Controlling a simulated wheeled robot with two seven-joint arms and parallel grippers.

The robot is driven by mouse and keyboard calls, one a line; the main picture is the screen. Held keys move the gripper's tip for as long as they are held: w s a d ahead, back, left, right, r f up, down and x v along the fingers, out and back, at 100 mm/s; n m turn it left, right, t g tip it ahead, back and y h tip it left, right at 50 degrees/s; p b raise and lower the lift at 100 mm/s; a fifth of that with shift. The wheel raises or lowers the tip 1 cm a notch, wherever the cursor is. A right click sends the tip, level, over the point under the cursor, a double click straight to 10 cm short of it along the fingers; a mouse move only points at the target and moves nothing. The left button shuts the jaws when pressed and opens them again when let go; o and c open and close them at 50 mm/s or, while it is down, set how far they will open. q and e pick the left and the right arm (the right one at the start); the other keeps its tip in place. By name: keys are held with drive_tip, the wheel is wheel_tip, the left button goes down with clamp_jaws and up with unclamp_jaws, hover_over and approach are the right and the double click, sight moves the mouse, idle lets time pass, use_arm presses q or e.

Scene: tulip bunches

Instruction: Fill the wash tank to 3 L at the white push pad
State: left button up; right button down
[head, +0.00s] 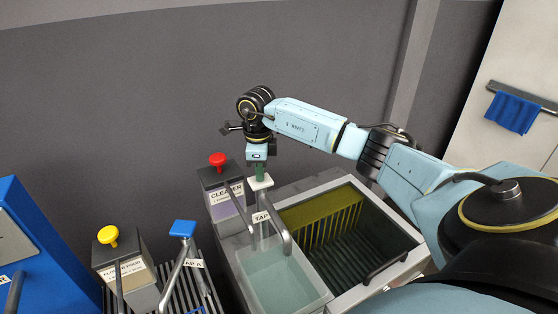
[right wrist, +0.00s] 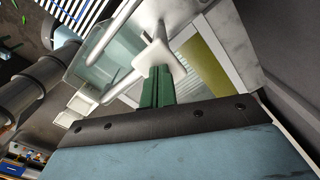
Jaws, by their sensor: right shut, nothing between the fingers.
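The white push pad (head: 261,183) tops the tap post labelled TAP, at the back edge of the wash tank (head: 283,279). The tank is clear-walled and looks to hold pale greenish water; I cannot read its level. My right gripper (head: 260,174) points down at the pad with its green fingers shut and empty. In the right wrist view the shut fingers (right wrist: 157,88) end at the white pad (right wrist: 160,55). They look to touch it or hover just above; I cannot tell which. My left gripper is out of view.
A cleaner dispenser with a red knob (head: 217,159) stands just left of the tap. A blue-pad tap (head: 183,228) and a yellow-knob dispenser (head: 108,236) stand further left. A dark ribbed basin (head: 350,235) is right of the tank. A blue towel (head: 513,112) hangs far right.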

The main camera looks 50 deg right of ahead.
wheel_tip(320, 180, up, 6)
drive_tip(key=p, duration=0.4)
drive_tip(key=shift+r+p, duration=0.15)
drive_tip(key=shift+p, duration=0.15)
